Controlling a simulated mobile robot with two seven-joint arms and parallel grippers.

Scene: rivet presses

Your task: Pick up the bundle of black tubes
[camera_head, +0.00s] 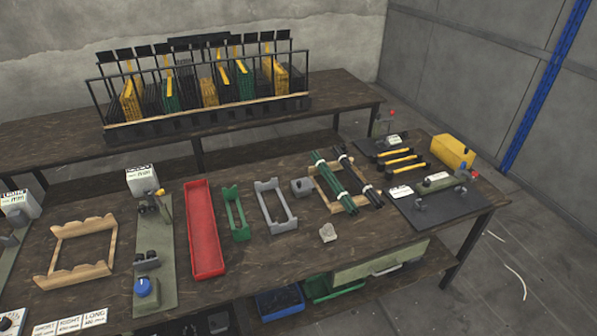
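A bundle of black tubes (359,178) lies at the right part of the front workbench, held with light bands near its ends. It rests slanted across a wooden cradle (321,189), close beside a bundle of green tubes (333,180) on its left. Parts of the cradle are hidden under the two bundles. Neither of my grippers is in view.
The front workbench (270,255) also carries a red tray (204,228), a green holder (235,213), a grey holder (275,205) and an empty wooden cradle (80,250). Yellow-and-black tools (400,159) lie right of the tubes. A rack (205,118) stands behind.

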